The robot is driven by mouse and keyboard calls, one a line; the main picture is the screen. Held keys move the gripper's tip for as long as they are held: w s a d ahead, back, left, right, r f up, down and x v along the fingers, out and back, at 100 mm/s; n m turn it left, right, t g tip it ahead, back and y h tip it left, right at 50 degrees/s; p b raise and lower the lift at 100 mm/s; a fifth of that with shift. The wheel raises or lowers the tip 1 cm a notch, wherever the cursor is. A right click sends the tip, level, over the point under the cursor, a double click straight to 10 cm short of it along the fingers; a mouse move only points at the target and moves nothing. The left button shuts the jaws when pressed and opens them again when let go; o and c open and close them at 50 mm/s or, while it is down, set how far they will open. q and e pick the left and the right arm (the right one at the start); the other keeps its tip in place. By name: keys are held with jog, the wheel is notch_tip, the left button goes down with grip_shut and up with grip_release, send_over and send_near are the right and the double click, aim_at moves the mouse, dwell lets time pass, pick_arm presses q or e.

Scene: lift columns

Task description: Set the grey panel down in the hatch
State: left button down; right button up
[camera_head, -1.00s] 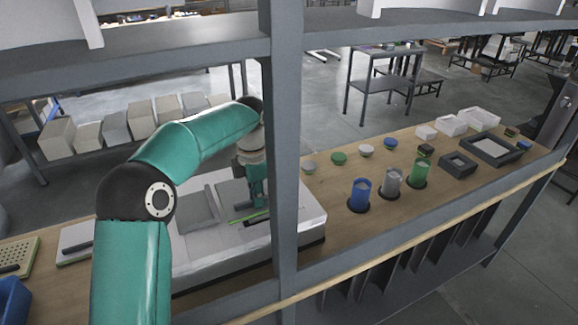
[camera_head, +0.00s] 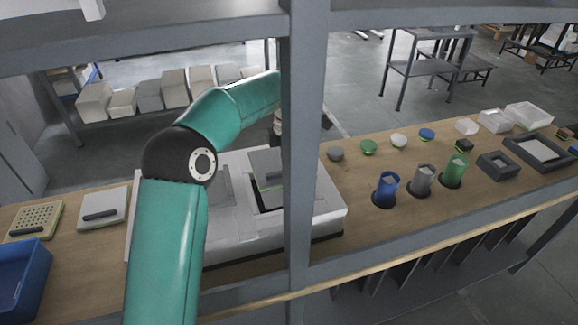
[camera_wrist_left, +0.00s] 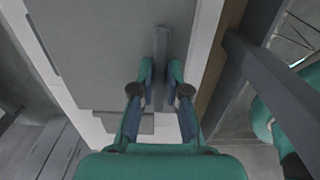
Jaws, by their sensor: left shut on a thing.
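The grey panel (camera_wrist_left: 105,50) fills much of the left wrist view, with a bar handle (camera_wrist_left: 160,42) standing on it. My left gripper (camera_wrist_left: 160,90) is shut on this handle, one finger on each side. In the head view a grey panel (camera_head: 264,163) shows at the right part of the white housing (camera_head: 165,225), over a dark hatch opening (camera_head: 262,197) with a green strip. A post hides my left gripper and part of the panel there; I cannot tell whether the panel touches the hatch rim. My right gripper is not in view.
A grey upright post (camera_head: 300,150) stands in front of the housing. Blue, grey and green cups (camera_head: 386,188) stand in the wooden bench to its right, with several small round things behind. A blue bin (camera_head: 20,275) and two flat plates lie at left.

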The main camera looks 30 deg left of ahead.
pick_arm(q)
jog(key=shift+f, duration=0.15)
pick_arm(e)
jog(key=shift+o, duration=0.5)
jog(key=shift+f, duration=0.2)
pick_arm(q)
notch_tip(320, 180, down, 4)
jog(key=b, duration=0.4)
jog(key=shift+f+b, duration=0.45)
jog(key=shift+f, duration=0.3)
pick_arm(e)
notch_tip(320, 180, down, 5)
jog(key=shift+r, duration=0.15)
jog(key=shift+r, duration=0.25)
pick_arm(q)
jog(key=shift+f, duration=0.55)
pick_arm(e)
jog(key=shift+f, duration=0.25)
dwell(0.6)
pick_arm(q)
jog(key=c, duration=1.1)
grip_release()
jog(key=shift+s, duration=0.1)
